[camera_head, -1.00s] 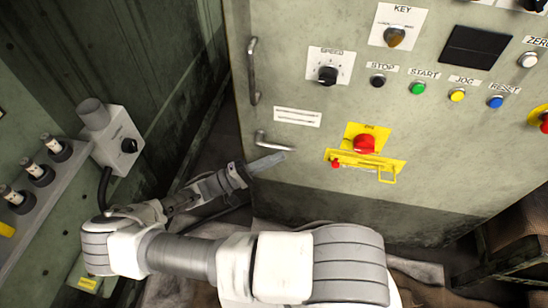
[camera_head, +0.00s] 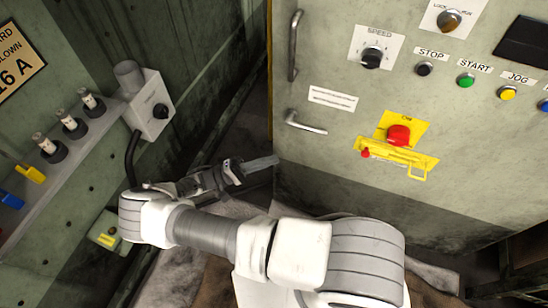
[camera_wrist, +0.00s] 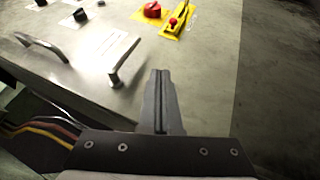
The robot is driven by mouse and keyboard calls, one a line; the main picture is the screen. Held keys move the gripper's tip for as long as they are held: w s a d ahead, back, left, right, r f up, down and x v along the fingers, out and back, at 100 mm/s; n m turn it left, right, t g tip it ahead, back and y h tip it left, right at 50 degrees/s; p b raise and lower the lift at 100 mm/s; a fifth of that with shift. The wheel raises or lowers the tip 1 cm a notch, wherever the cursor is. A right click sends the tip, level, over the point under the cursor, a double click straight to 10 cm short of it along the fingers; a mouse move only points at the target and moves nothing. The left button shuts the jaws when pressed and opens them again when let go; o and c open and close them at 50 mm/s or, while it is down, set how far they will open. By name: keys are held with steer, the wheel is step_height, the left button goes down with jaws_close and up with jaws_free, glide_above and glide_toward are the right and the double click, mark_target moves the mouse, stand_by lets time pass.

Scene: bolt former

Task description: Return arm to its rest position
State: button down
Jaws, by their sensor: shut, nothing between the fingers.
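My arm is folded low across the bottom of the head view. My gripper (camera_head: 262,162) points right, toward the lower left part of the grey control cabinet (camera_head: 340,190), below its door handle (camera_head: 305,122). In the wrist view my gripper's fingers (camera_wrist: 158,75) are together and hold nothing. The cabinet's door handle (camera_wrist: 128,62) shows just left of the fingertips there. I cannot tell whether the fingertips touch the cabinet.
The cabinet carries a red emergency button (camera_head: 398,135) with a yellow guard, a speed knob (camera_head: 371,58) and several coloured buttons. At left, a grey switch box (camera_head: 150,105) and a ledge of fuses (camera_head: 72,125) stand near my arm. A dark gap lies between box and cabinet.

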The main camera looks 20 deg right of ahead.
stand_by(0.5)
step_height(320, 180, up, 20)
steer(key=s+m+g+y, duration=0.1)
steer(key=s+g+y, duration=0.15)
steer(key=y, duration=1.45)
steer(key=s+d+r+t+y, duration=0.1)
steer(key=s+r+t+y, duration=0.1)
steer(key=s+r+t, duration=0.45)
steer(key=s+d+r+t+y, duration=0.2)
steer(key=s+r+t+y, duration=0.15)
steer(key=r, duration=0.55)
step_height(320, 180, up, 26)
steer(key=p, duration=2.5)
steer(key=shift+s+a+f+n+t+h, duration=0.15)
steer(key=shift+s+a+n+t+h, duration=0.1)
steer(key=shift+s+n+t+h, duration=0.15)
steer(key=shift+d, duration=0.15)
